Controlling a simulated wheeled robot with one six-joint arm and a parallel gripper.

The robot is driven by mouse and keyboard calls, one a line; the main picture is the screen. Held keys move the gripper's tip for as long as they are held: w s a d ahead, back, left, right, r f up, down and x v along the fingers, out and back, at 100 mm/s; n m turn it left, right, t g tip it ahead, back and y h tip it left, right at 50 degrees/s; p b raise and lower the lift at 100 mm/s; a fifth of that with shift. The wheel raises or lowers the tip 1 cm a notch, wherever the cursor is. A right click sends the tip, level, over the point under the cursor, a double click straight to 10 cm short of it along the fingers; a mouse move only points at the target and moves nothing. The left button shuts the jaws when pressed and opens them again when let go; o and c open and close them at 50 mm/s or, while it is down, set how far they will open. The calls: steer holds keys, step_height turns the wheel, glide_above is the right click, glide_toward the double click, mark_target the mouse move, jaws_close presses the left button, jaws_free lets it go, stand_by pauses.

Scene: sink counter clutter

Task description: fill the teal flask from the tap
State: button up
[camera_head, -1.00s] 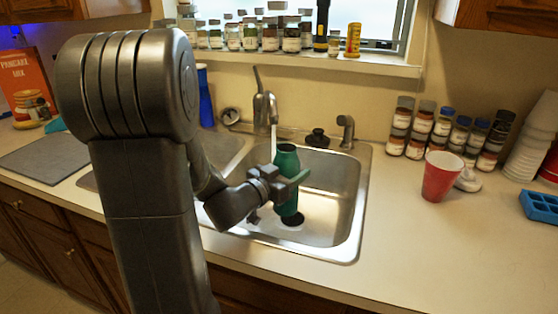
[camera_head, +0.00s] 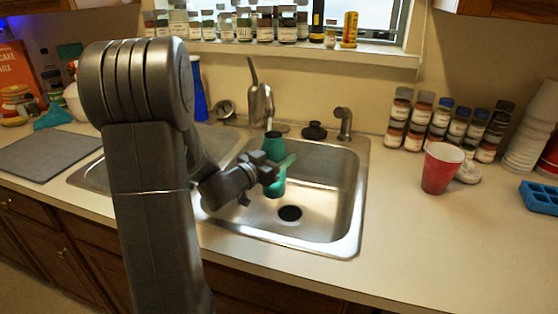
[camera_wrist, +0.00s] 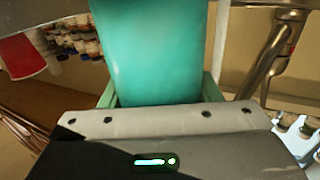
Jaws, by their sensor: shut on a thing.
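The teal flask (camera_head: 274,149) is roughly upright above the sink, below the tap (camera_head: 261,103). Its dark mouth is just under the spout, where a short pale stream shows. I cannot tell whether the water goes into the mouth. My gripper (camera_head: 279,168) is shut on the flask's body, coming from the left. In the wrist view the flask (camera_wrist: 155,50) fills the upper middle between my fingers, with its ends out of frame. A pale vertical streak, apparently water, shows right beside it, and the tap (camera_wrist: 277,45) is farther right.
The sink (camera_head: 325,215) has a drain (camera_head: 289,213) and free room on the right. A black stopper (camera_head: 314,130) and a sprayer (camera_head: 343,123) stand behind it. A red cup (camera_head: 441,168) and several spice jars (camera_head: 440,123) stand on the right counter.

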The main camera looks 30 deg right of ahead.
steer(key=w+d+f, duration=0.2)
steer(key=w+d, duration=0.2)
steer(key=w, duration=0.4)
steer(key=shift+w+f+p, duration=0.2)
steer(key=shift+p, duration=0.15)
steer(key=shift+s, duration=0.1)
stand_by(1.2)
steer(key=s, duration=0.1)
steer(key=s+a, duration=0.1)
steer(key=s, duration=0.1)
steer(key=s+a+b, duration=0.1)
steer(key=shift+s+a, duration=0.1)
steer(key=shift+s, duration=0.2)
stand_by(0.6)
steer(key=shift+s+a+r+p, duration=0.2)
steer(key=shift+s+r+p, duration=0.3)
steer(key=shift+r, duration=0.35)
steer(key=shift+s+a+r+p, duration=0.25)
steer(key=shift+s+r+p, duration=0.15)
steer(key=shift+r+p, duration=0.35)
steer(key=shift+s+a+r+p, duration=0.2)
steer(key=shift+s+r+p, duration=0.25)
steer(key=shift+r, duration=0.5)
